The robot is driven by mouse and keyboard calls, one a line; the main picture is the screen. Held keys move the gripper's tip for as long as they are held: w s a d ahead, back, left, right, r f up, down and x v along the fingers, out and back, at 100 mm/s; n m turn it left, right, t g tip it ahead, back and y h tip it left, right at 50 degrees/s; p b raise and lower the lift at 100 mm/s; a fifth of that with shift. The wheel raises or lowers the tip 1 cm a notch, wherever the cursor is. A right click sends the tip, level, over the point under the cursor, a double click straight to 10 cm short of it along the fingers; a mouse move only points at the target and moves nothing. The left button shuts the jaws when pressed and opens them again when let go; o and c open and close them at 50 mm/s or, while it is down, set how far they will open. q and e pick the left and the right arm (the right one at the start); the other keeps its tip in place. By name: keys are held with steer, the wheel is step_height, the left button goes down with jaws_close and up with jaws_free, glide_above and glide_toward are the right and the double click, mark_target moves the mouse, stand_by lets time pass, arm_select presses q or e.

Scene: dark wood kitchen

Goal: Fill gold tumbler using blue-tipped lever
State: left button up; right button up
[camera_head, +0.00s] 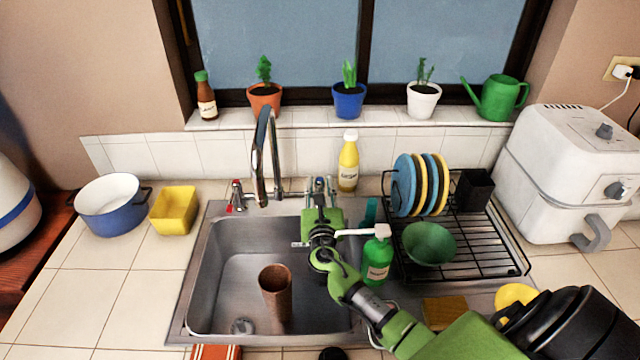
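The gold tumbler (275,282) looks brownish-gold and stands upright in the sink basin, left of its middle. The curved metal faucet (261,150) rises behind the basin, with its spout above and behind the tumbler. A red-tipped lever (235,196) is left of the faucet. The blue-tipped lever (320,182) is to its right, partly hidden by my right gripper (320,194). My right gripper is at that lever, seen from behind. Whether it touches the lever or is shut on it cannot be told. My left gripper is not in view.
A green soap bottle (377,257) stands close right of my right arm. A dish rack (480,258) with plates and a green bowl (429,243) is further right. A yellow bottle (348,162) stands behind. A yellow container (173,210) and blue pot (111,205) are left.

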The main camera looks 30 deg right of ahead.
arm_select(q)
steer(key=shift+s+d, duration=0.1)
arm_select(e)
steer(key=shift+w+d, duration=0.2)
steer(key=shift+w, duration=0.05)
jaws_close()
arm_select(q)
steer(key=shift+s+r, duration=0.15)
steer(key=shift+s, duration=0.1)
arm_select(e)
steer(key=shift+s+d+n+t+y, duration=0.15)
steer(key=shift+n+t+y, duration=0.35)
steer(key=shift+n+y, duration=0.3)
jaws_free()
